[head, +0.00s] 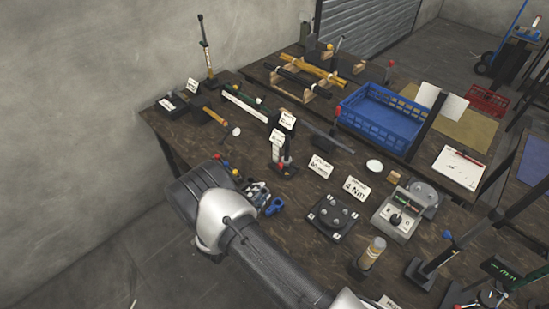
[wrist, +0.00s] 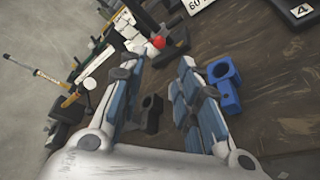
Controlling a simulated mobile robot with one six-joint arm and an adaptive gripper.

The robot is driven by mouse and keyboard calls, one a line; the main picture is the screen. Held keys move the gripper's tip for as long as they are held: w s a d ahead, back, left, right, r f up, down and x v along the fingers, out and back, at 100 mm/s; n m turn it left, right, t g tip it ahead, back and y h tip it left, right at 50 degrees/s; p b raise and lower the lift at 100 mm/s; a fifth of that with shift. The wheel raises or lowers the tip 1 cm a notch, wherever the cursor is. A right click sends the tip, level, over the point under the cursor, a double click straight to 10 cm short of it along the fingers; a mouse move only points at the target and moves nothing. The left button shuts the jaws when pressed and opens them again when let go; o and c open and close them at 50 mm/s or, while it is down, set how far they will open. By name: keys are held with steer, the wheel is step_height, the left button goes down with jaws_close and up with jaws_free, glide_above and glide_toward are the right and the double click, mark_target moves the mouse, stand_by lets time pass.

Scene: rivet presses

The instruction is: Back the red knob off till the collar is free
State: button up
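A round red knob (wrist: 158,42) shows in the wrist view just beyond my fingertips, by a dark upright stand. A small red spot at a black post's foot (head: 287,165) in the head view looks like the same place. The collar is too small to make out there. My gripper (wrist: 163,62) is open, its two blue-grey fingers well apart and not touching the knob. In the head view my gripper (head: 258,194) is over the bench's near left part, partly hidden by my arm.
A blue ring-shaped part (wrist: 225,85) lies right of my fingers; a black part (wrist: 152,113) shows between them. Label cards (head: 320,167) stand close by. A black plate with round studs (head: 333,217) and a blue crate (head: 383,116) are to the right.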

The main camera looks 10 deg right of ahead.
steer(key=b, duration=0.2)
glide_toward(279, 167)
steer(key=shift+n, duration=0.3)
steer(key=x, duration=0.8)
steer(key=shift+w+d, duration=0.2)
steer(key=shift+c, duration=0.2)
jaws_close()
